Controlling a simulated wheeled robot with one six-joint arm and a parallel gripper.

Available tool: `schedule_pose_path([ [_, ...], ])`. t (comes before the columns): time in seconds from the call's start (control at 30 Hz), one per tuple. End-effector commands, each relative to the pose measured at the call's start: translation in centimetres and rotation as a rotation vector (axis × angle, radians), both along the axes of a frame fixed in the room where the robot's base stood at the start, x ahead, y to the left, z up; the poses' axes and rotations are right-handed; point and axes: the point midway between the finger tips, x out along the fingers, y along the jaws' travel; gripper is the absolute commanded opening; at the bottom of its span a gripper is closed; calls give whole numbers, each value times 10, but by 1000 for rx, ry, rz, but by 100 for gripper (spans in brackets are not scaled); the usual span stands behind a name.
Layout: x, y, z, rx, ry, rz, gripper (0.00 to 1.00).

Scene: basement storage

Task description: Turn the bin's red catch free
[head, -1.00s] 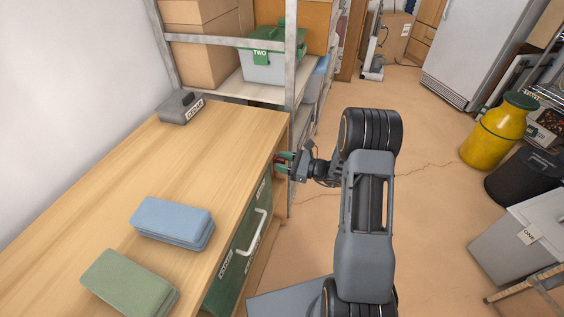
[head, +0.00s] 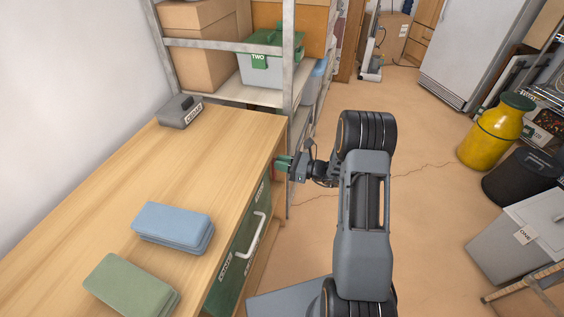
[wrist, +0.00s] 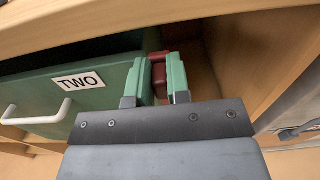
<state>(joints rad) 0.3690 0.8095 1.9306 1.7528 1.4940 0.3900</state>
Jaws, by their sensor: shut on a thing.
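The green bin (head: 230,282) sits in the opening under the wooden worktop, with a white handle (head: 258,238) on its front. In the wrist view the bin front (wrist: 105,78) carries a "TWO" label and its handle (wrist: 36,117) is at the left. The red catch (wrist: 158,72) is at the bin's right end, under the worktop edge. My gripper (wrist: 163,82) has its green fingertips on both sides of the catch and is shut on it. In the head view my gripper (head: 284,163) is at the worktop's far right corner, and the catch is hidden there.
The worktop (head: 200,180) carries a blue case (head: 172,225), a green case (head: 130,285) and a grey block (head: 180,110). A metal shelf post (head: 289,50) stands just beyond my gripper. A wooden side panel (wrist: 245,55) is close on its right.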

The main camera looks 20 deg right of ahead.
Motion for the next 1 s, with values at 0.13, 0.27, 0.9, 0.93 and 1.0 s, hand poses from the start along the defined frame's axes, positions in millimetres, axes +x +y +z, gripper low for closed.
schedule_pose_path([
  [0.13, 1, 4, -1, 13, 22, 9, 0],
  [0.27, 1, 3, -1, 12, 21, 8, 0],
  [0.9, -1, 0, -1, 12, 19, 9, 43],
  [0.93, -3, -2, -1, 12, 19, 7, 43],
  [1.0, -7, -11, -1, 12, 19, 4, 43],
])
